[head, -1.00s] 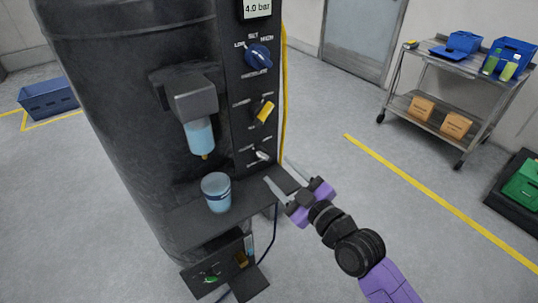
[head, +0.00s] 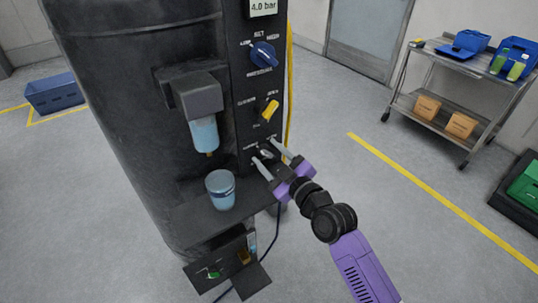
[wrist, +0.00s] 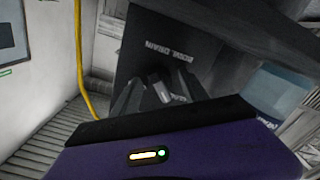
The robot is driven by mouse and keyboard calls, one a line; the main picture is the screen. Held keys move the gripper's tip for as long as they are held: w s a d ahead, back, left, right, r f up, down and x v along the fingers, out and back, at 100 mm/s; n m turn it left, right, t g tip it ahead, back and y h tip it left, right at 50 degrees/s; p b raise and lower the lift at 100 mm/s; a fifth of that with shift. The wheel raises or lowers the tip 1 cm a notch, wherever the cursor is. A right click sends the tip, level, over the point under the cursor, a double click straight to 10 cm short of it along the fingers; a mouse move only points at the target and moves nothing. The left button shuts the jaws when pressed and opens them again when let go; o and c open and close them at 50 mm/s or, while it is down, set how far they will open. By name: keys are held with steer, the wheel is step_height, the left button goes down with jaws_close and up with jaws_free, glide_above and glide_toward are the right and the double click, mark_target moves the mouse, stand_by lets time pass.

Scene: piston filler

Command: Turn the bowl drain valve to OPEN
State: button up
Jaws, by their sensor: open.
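The bowl drain valve is a small pale lever (head: 266,154) low on the black control panel, below the yellow knob. In the wrist view, the lever (wrist: 158,87) shows near the dark fingers, under an upside-down "BOWL DRAIN" label (wrist: 167,48). My gripper (head: 264,151) is open at the panel, with one fingertip on either side of the lever in the head view. I cannot tell whether the fingers touch it. The blue clear bowl (head: 204,134) hangs left of the panel. The small words beside the lever are too blurred to read.
A blue cup (head: 221,190) stands on the black shelf (head: 190,222) below the bowl. A yellow knob (head: 268,110) and a blue knob (head: 263,55) sit above the lever. A yellow hose (head: 289,85) runs down the panel's right side.

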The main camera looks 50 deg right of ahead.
jaws_close()
steer(key=m, duration=0.4)
steer(key=shift+m, duration=0.4)
steer(key=m, duration=0.4)
steer(key=shift+r+m+p, duration=0.1)
steer(key=shift+m+p, duration=0.2)
steer(key=shift+p, duration=0.1)
steer(key=m+p, duration=0.1)
steer(key=m, duration=0.3)
steer(key=shift+m+p, duration=0.55)
steer(key=shift+m, duration=1.75)
